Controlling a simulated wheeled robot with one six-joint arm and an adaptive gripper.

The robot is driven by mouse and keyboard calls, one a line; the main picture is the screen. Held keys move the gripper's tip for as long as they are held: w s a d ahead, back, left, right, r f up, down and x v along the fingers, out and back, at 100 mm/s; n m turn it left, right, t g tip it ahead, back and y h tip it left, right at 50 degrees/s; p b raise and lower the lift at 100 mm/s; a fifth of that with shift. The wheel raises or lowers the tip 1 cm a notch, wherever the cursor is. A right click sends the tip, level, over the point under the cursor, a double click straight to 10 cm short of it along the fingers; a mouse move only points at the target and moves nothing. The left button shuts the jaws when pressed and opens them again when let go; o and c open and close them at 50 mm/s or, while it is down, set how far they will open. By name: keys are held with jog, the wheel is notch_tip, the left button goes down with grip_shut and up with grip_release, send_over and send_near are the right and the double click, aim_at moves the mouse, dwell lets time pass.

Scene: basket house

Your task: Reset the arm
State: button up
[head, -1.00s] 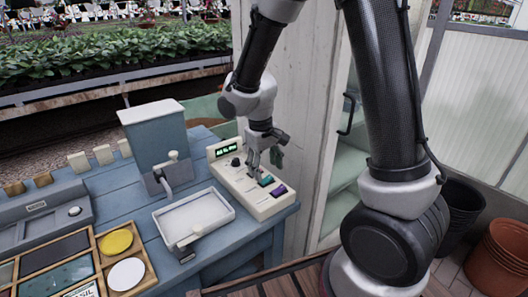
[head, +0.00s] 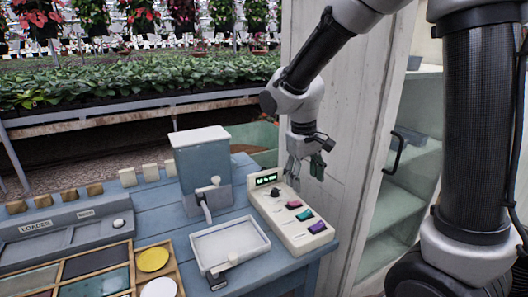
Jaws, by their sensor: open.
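My gripper (head: 304,168) hangs from my arm at the upper right of the table, in the head view. Its fingers point down, apart and empty. It is above the back right part of a cream control box (head: 278,213). The box has a small green display, a dark knob and several coloured buttons in red, green and purple. I see a gap between the fingertips and the red button (head: 294,204).
A blue table (head: 155,230) holds a grey-blue dispenser (head: 202,160), a white tray (head: 230,246), a wooden divided tray (head: 177,262) and a grey panel (head: 66,226).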

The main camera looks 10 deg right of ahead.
jog(key=s+d+r+m+t, duration=0.2)
jog(key=s+d+r, duration=0.4)
jog(key=s, duration=0.3)
jog(key=s+d+r+m+t+y, duration=0.1)
jog(key=s+d+r+t, duration=0.1)
jog(key=s+d+r, duration=0.4)
jog(key=s+d, duration=0.2)
jog(key=s, duration=0.2)
jog(key=shift+m, duration=0.4)
jog(key=shift+r, duration=0.1)
